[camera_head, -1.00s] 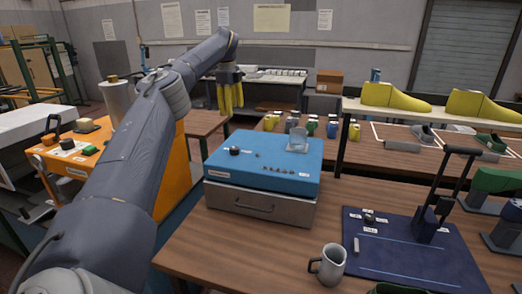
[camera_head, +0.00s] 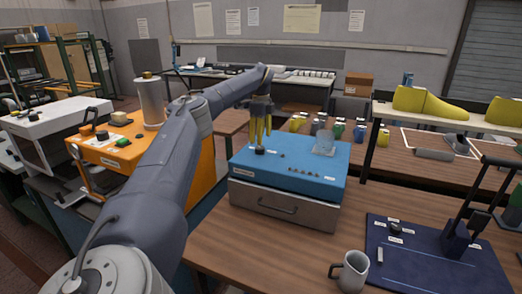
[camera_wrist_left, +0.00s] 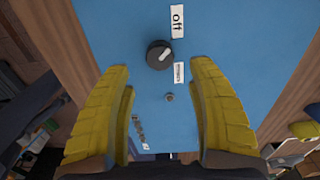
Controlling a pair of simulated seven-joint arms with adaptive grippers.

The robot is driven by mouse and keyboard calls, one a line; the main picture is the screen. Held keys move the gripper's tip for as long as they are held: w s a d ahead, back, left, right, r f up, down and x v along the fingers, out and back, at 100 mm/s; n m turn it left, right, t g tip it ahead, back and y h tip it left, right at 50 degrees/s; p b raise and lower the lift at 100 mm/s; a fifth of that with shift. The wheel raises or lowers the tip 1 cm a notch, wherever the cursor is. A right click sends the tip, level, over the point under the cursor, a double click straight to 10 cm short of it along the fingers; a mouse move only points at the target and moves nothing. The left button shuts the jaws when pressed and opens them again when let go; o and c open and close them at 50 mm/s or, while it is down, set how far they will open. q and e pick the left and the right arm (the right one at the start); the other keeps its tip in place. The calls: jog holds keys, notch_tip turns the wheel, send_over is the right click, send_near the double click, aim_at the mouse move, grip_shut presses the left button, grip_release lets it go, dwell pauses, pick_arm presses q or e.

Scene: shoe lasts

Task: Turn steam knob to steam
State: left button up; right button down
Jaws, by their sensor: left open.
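A black round knob (camera_head: 259,151) sits on the blue top of a box (camera_head: 300,165). In the left wrist view the knob (camera_wrist_left: 156,50) has a pale pointer mark slanting up and right, roughly towards the "off" label (camera_wrist_left: 178,20). A second label (camera_wrist_left: 179,73) lies below and right of the knob; its word is too small to read surely. My left gripper (camera_head: 261,138) is open above the knob, yellow fingers pointing down. In the wrist view its fingertips (camera_wrist_left: 160,72) stand apart on either side, with the knob just beyond them. My right gripper is out of view.
A small metal stud (camera_wrist_left: 169,97) and a row of small parts (camera_head: 304,172) share the blue top, with a clear block (camera_head: 325,143) at the back. A grey mug (camera_head: 351,272) and navy panel (camera_head: 430,255) stand right. An orange machine (camera_head: 115,150) stands left.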

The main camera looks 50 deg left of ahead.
aim_at(261, 148)
pick_arm(q)
jog(key=shift+f, duration=2.9)
jog(key=shift+o, duration=0.2)
grip_shut()
